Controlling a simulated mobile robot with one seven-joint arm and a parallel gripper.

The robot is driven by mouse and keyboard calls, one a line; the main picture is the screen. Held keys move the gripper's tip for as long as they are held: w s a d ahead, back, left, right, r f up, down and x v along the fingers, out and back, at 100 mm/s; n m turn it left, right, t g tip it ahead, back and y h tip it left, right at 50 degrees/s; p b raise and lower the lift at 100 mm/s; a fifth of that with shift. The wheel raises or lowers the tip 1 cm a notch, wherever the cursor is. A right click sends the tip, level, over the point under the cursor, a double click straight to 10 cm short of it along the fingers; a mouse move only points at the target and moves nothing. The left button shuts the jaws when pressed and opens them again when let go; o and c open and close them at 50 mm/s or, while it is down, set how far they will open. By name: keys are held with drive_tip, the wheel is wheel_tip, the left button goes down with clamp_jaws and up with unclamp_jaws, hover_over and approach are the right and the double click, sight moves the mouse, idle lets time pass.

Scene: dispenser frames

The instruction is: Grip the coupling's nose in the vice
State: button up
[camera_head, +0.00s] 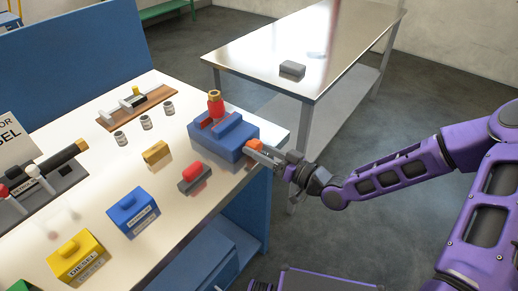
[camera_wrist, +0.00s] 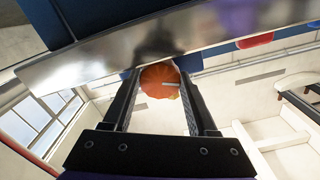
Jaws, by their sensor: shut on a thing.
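The blue vice (camera_head: 220,146) stands at the right end of the workbench. The coupling (camera_head: 215,104), red with a brass ring on top, stands upright at the vice's raised jaws; its lower end is hidden, so I cannot tell how tightly it is held. An orange knob (camera_head: 255,144) sits at the vice's right side. My gripper (camera_head: 258,151) is at that knob, and in the wrist view its fingers (camera_wrist: 160,88) are on either side of the orange knob (camera_wrist: 158,75), shut on it. The coupling is not clear in the wrist view.
On the workbench (camera_head: 95,150) lie a red-topped grey block (camera_head: 194,178), a brass block (camera_head: 157,153), blue (camera_head: 134,213) and yellow (camera_head: 76,258) labelled boxes, small cups (camera_head: 145,122) and a wooden board (camera_head: 137,106). A steel table (camera_head: 300,50) behind is mostly clear.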

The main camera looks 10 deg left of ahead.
idle(0.3)
drive_tip(key=o, duration=1.4)
drive_tip(key=v, duration=1.7)
drive_tip(key=shift+d+p, duration=0.2)
drive_tip(key=shift+p, duration=0.1)
drive_tip(key=shift+f, duration=0.15)
